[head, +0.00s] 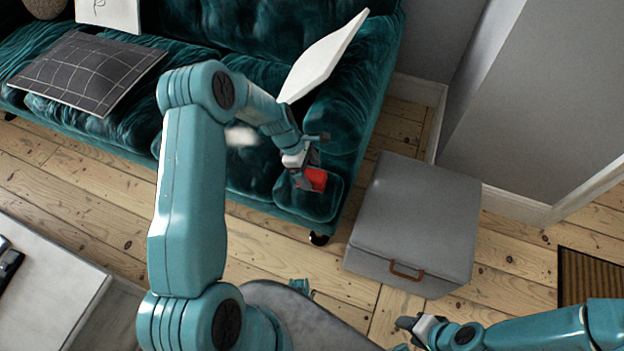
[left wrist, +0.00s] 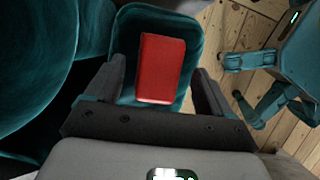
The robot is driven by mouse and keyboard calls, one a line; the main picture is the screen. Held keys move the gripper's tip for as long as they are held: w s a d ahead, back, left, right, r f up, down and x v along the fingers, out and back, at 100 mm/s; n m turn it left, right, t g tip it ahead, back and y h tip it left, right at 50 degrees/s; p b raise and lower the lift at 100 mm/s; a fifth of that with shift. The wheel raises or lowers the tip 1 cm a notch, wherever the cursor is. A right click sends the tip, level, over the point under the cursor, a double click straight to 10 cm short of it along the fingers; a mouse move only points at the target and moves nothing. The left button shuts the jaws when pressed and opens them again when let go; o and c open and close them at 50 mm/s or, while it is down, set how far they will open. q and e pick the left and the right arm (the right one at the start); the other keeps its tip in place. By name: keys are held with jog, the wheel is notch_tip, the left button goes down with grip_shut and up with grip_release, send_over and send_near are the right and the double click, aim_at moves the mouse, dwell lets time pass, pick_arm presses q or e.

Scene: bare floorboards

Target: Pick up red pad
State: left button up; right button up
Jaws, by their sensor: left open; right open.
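The red pad (head: 317,179) lies on the front right part of the teal velvet sofa (head: 345,110). In the left wrist view the red pad (left wrist: 161,68) is a plain red block on the teal cushion. My left gripper (head: 306,163) is right over it and hides part of it in the head view. In the left wrist view its two dark fingers (left wrist: 160,88) are apart, one on each side of the pad. I cannot tell whether they touch it. My right gripper (head: 408,332) is open and empty at the lower edge of the head view, far from the pad.
A grey box-like ottoman (head: 420,215) with a brown handle stands on the floorboards right of the sofa. A white cushion (head: 322,58) and a dark checked cushion (head: 88,72) lie on the sofa. A light table (head: 45,285) is at lower left.

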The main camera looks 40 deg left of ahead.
aim_at(312, 174)
pick_arm(q)
jog(key=shift+x, duration=1.1)
jog(key=c, duration=1.1)
jog(key=shift+r, duration=0.1)
notch_tip(312, 174, up, 20)
jog(key=p, duration=0.4)
